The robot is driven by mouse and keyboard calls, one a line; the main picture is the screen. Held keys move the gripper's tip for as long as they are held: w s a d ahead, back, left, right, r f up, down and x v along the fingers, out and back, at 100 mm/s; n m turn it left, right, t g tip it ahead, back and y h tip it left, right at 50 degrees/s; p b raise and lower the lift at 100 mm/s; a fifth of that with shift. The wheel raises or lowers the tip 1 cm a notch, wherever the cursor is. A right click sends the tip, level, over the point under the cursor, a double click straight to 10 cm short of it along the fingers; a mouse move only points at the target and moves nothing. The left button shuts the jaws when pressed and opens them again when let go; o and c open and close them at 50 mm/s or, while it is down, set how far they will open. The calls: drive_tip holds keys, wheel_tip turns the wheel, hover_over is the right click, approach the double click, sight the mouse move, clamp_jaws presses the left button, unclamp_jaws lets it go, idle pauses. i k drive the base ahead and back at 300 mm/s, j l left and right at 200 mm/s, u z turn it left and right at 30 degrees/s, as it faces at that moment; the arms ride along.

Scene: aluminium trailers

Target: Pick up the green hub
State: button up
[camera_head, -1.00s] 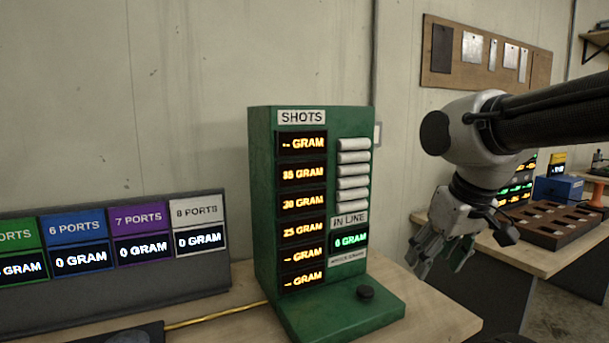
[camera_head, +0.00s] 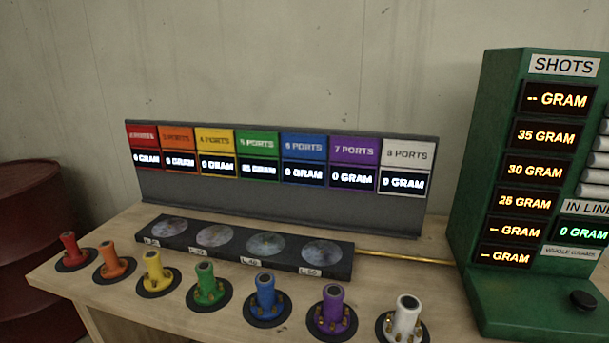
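The green hub (camera_head: 207,286) stands upright on its dark round base near the front of the wooden table, in the middle of a row of coloured hubs. The yellow hub (camera_head: 154,272) is to its left and the blue hub (camera_head: 266,297) to its right, each standing apart from it. My gripper is out of view now.
Red (camera_head: 71,249), orange (camera_head: 110,261), purple (camera_head: 332,311) and white (camera_head: 405,321) hubs fill the row. Behind it lie a dark strip of round pads (camera_head: 170,246) and a ports display (camera_head: 290,205). A green SHOTS cabinet (camera_head: 500,150) stands right, a red barrel (camera_head: 30,215) left.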

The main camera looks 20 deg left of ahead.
sight(208, 291)
drive_tip(key=u, duration=1.4)
